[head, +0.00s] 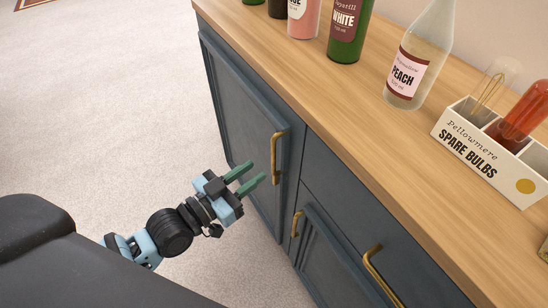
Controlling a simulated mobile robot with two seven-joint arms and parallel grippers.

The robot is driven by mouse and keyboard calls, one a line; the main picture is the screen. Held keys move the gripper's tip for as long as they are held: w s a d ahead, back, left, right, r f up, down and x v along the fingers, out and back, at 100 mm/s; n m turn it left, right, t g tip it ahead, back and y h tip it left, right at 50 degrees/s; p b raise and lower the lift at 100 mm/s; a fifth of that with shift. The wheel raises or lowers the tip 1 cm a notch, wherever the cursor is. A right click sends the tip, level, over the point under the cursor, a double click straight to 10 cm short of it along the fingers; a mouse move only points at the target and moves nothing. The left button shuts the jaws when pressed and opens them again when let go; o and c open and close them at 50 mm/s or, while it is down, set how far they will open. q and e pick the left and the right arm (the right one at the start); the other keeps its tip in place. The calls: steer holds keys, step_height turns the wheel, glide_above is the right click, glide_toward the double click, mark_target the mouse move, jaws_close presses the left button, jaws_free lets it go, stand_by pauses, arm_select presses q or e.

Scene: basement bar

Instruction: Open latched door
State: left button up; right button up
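The blue-grey cabinet has a framed door (238,118) at the left, with a vertical brass handle (274,158) near its right edge. This door looks closed. A second, lower door (328,262) has a small brass handle (296,224) and also looks closed. No separate latch can be made out. My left gripper (258,170) has two green fingers, apart and empty. They point toward the first door's handle, just left of its lower part in the picture. I cannot tell whether they touch it. My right gripper is not in view.
A drawer front (340,207) with a brass handle (383,277) is above the lower door. The wooden countertop (330,105) holds several bottles, including a peach bottle (408,75), and a white spare-bulbs box (487,150). The carpet (110,110) left of the cabinet is clear.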

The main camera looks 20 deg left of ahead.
mark_target(272, 159)
arm_select(q)
steer(key=x, duration=0.7)
steer(key=shift+w, duration=0.15)
jaws_close()
